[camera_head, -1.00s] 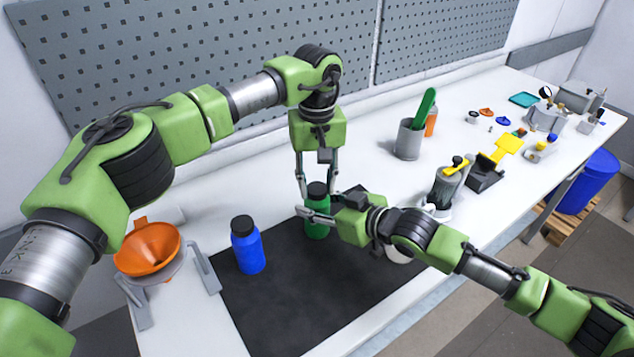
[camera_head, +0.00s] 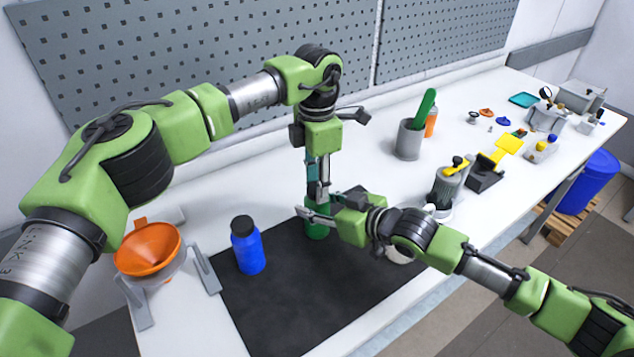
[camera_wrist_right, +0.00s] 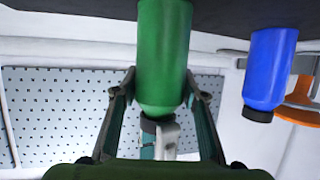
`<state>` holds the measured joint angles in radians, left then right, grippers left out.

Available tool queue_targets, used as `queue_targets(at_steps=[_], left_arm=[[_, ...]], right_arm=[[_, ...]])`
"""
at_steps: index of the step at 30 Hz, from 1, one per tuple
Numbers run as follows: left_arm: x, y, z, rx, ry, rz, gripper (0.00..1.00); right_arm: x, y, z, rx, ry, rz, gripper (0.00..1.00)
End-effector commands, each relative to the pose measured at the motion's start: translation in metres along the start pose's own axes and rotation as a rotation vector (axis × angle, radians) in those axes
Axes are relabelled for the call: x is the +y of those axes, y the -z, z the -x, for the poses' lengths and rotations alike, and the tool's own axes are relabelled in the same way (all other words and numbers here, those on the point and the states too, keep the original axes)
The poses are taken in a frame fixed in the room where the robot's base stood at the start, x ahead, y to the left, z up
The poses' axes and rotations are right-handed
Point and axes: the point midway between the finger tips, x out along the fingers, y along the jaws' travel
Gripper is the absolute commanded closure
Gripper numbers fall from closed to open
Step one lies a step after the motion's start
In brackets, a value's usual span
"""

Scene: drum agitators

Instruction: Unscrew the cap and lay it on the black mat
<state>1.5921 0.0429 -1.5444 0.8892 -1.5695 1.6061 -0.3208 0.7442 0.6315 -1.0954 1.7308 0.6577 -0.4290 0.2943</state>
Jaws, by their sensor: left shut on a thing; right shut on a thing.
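The green bottle (camera_head: 317,232) stands upright on the black mat (camera_head: 290,305). It shows upside down in the right wrist view (camera_wrist_right: 163,55). My right gripper (camera_head: 318,214) is shut around the bottle's body from the right. My left gripper (camera_head: 319,193) points straight down from above and is shut on the black cap, which its fingers hide in the head view. In the right wrist view the black cap (camera_wrist_right: 150,125) sits at the bottle's neck, partly covered by a left finger. I cannot tell how loose the cap is.
A blue bottle (camera_head: 248,246) with a black cap stands on the mat to the left. A white object (camera_head: 401,256) is partly hidden behind my right arm. An orange funnel (camera_head: 148,248) is at the left. The front of the mat is clear.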

Motion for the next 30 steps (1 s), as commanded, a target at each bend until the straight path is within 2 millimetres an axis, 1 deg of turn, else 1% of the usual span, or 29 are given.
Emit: queue_targets(at_steps=[3,30], left_arm=[[0.0001,-0.0006,0.0004,-0.002,-0.001,0.203,0.94],[0.0004,-0.0004,0.0017,-0.002,0.001,1.79,0.94]], right_arm=[[-0.0006,-0.0007,-0.0002,-0.001,0.001,0.0,1.0],[-0.001,-0.0007,-0.0002,-0.001,0.002,0.0,1.0]])
